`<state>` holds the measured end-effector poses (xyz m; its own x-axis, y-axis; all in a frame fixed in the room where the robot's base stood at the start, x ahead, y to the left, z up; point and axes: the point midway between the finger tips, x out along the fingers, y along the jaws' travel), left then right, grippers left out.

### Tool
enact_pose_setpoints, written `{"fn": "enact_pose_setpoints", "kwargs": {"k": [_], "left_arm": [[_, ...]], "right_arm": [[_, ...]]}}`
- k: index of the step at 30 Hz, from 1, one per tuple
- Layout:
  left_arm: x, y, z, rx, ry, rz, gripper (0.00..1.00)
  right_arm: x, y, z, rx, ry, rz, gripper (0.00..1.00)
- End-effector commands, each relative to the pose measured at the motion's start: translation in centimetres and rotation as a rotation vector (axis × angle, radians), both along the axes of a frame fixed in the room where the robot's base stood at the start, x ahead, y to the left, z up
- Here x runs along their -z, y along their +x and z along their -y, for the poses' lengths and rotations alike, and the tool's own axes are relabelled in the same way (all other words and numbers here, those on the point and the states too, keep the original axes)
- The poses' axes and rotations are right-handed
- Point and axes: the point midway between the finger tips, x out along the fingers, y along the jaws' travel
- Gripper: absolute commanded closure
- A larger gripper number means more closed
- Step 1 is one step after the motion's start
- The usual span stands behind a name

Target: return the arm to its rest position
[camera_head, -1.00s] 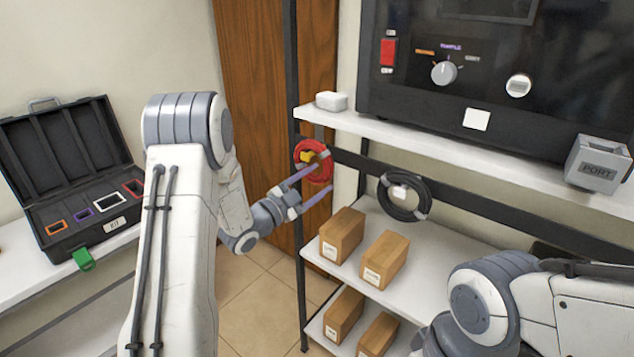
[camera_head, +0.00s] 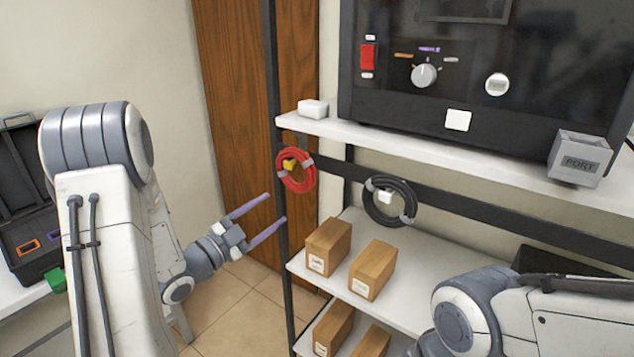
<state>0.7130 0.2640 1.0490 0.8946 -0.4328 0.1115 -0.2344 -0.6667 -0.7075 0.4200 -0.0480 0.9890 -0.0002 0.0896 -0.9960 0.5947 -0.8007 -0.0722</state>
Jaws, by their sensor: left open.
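My left gripper (camera_head: 268,219) is open, its two purple fingers pointing right with nothing between them. It is apart from the shelf, in front of the wooden door and near the shelf's dark front post (camera_head: 284,262). My left arm (camera_head: 110,235) comes in from the left side of the picture. My right arm (camera_head: 520,312) shows at the lower right; its gripper is out of the picture. A red cable coil (camera_head: 282,178) hangs at the shelf's left corner, above and right of the left gripper.
A black cable coil (camera_head: 370,208) hangs on the shelf's rail. Several cardboard boxes (camera_head: 328,247) stand on the lower shelves. The test machine (camera_head: 385,105) and the grey port box (camera_head: 580,160) sit above. An open black case (camera_head: 28,205) lies at the left.

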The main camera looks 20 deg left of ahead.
Motion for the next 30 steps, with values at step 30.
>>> {"fn": "enact_pose_setpoints", "kwargs": {"k": [30], "left_arm": [[3.5, -17.4, 20.5, -0.34, 0.11, -1.362, 0.34]], "right_arm": [[-3.1, 0.0, 0.0, 0.0, 0.0, 0.0, 0.02]]}}
